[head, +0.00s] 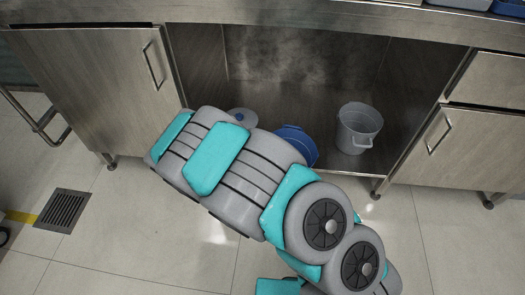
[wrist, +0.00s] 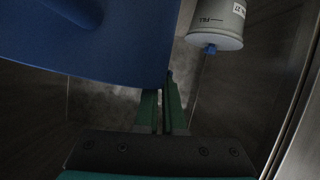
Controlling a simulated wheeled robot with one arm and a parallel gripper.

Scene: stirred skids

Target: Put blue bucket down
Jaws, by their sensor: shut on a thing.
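The blue bucket (head: 299,141) shows only partly in the head view, behind my arm, inside the open cabinet bay. It fills the upper left of the wrist view (wrist: 110,45). My gripper (wrist: 164,95) is shut on the edge of the blue bucket, with its green fingers close together. My arm hides the gripper in the head view. Whether the bucket's base touches the cabinet floor cannot be told.
A grey bucket (head: 357,128) stands to the right in the bay. A pale round container (head: 243,117) is to the left, partly behind my arm. In the wrist view, a labelled grey container (wrist: 217,24) with a blue fitting is near the blue bucket. Cabinet doors flank the bay.

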